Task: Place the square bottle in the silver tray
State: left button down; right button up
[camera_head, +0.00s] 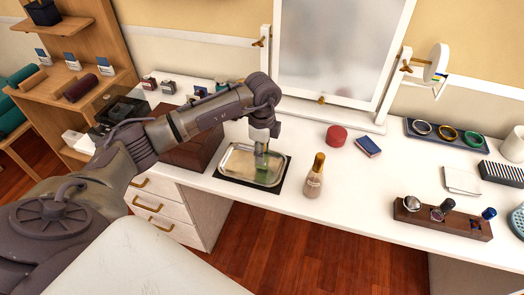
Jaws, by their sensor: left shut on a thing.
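The silver tray (238,161) is a shallow rectangular tray on a dark mat on the white dressing table, near the middle of the head view. My left gripper (262,147) points down over the tray's right part and is shut on a greenish see-through square bottle (262,168). The bottle is upright and appears inside the tray's outline. I cannot tell whether its base touches the tray floor. The gripper covers the bottle's top. My right gripper is not in view.
A gold-topped bottle (315,177) stands just right of the tray. A red round box (336,136) and a blue box (367,147) lie behind it. A mirror (340,45) stands at the back. A wooden holder (440,217) is at the right. The table front between is clear.

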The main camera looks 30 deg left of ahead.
pick_arm(q)
jog(key=shift+f, duration=0.15)
jog(key=c, duration=0.8)
grip_release()
jog(key=shift+r, duration=0.25)
notch_tip(320, 180, up, 12)
jog(key=shift+b, duration=0.55)
jog(key=shift+s+f, duration=0.1)
